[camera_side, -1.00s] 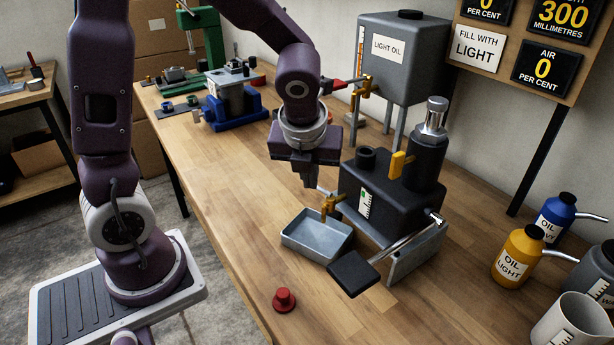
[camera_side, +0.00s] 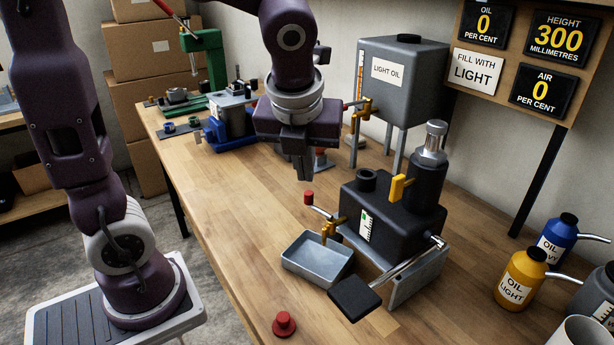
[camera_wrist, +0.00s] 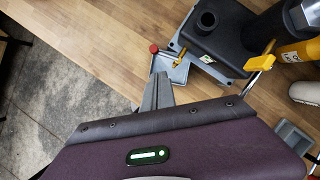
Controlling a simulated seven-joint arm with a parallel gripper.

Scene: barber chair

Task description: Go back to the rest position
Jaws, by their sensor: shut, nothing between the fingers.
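My gripper (camera_side: 304,176) hangs in the air above the bench, pointing down, with its fingers together and nothing between them. In the side view it appears above and behind the grey tray (camera_side: 318,262) and left of the black barber-chair pump unit (camera_side: 385,212). It touches nothing that I can see. In the wrist view the closed fingertips (camera_wrist: 160,76) appear just left of the tray (camera_wrist: 172,70) and below the red knob (camera_wrist: 153,48) of the drain tap. The brass drain tap (camera_side: 328,230) stands at the tray, its red-knobbed lever (camera_side: 308,198) sticking out to the left.
A grey LIGHT OIL tank (camera_side: 405,85) on legs stands behind. The pump's black pedal (camera_side: 355,298) juts forward. A red cap (camera_side: 284,323) lies near the front edge. Oil cans (camera_side: 523,280) stand at right. Signs read oil 0, height 300, air 0.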

